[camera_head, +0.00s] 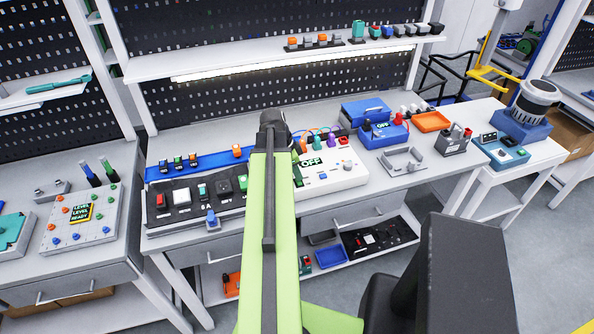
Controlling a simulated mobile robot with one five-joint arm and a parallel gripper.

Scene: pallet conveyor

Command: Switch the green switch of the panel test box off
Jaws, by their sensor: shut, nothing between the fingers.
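A dark control panel (225,207) lies on the middle bench. I cannot tell from labels which of the two is the panel test box. My lime-green arm crosses between them and covers part of both. Its dark end joint is over the back of the bench; no fingertips show.
A blue rail (200,162) with small switches lies behind the dark panel. Blue boxes (383,133), an orange tray (432,121) and a grey bracket (402,161) stand to the right. A white button board (80,221) is on the left bench. A shelf (260,58) overhangs the back.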

